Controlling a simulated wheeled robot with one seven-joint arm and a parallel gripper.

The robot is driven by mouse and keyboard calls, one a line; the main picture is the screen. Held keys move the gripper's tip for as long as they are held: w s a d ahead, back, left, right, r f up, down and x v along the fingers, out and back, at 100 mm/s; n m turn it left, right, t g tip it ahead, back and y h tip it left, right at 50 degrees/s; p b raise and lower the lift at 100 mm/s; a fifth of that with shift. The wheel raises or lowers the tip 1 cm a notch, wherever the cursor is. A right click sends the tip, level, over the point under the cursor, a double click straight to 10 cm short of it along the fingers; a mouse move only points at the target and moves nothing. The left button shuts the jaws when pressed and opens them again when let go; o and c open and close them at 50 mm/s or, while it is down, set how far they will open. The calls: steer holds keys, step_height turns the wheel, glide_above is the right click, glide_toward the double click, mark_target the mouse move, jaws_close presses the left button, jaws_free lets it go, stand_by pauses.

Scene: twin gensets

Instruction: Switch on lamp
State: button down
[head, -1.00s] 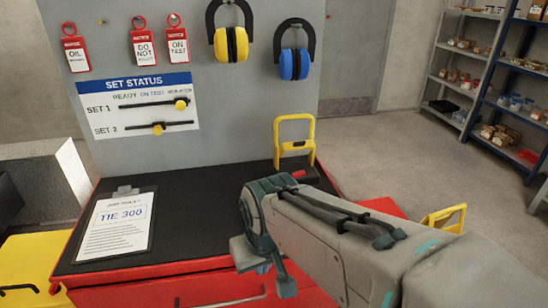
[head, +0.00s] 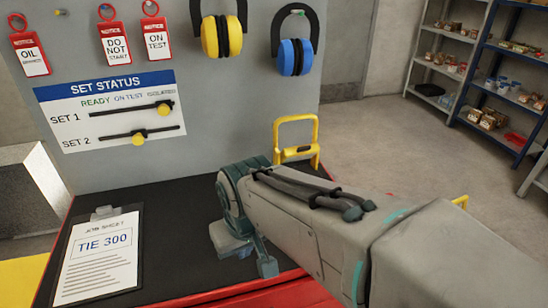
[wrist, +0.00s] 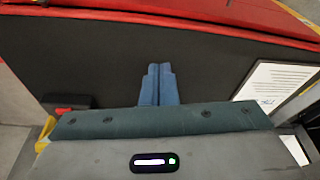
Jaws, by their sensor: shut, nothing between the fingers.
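A yellow-framed device (head: 296,135) stands upright at the back right of the black-topped bench; it may be the lamp, but its lit face does not show. In the wrist view a dark block with a red piece on top (wrist: 70,106) sits at the left, beside a bit of yellow frame (wrist: 46,130). My gripper (wrist: 159,70) has its blue fingers together over the bare bench top, apart from that block.
A clipboard (head: 97,262) lies on the bench (head: 175,210) at the left. The upright panel behind carries a status board (head: 105,112), red tags (head: 115,43), and yellow (head: 224,37) and blue (head: 295,57) ear defenders. Shelves (head: 495,85) stand beyond open floor at the right.

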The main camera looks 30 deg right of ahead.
steer(key=w+d+r+m+t+h+p, duration=0.1)
steer(key=w+d+t+p, duration=0.2)
steer(key=d, duration=1)
steer(key=w+d+r+t+h+p, duration=0.2)
steer(key=w+d+p, duration=0.5)
steer(key=d, duration=0.5)
steer(key=shift+w+d+m+t+p, duration=0.3)
steer(key=shift+w+d+m+t, duration=0.1)
steer(key=shift+w, duration=0.8)
steer(key=shift+h, duration=0.3)
steer(key=b+x, duration=0.1)
steer(key=x, duration=0.2)
steer(key=b+x, duration=0.2)
steer(key=x, duration=0.2)
steer(key=s+f+b+x, duration=0.1)
steer(key=b+x, duration=0.1)
steer(key=x, duration=0.2)
steer(key=shift+w+a+f, duration=0.15)
steer(key=shift+f, duration=0.1)
steer(key=shift+d+f, duration=0.2)
steer(key=shift+f, duration=0.65)
steer(key=shift+p, duration=0.35)
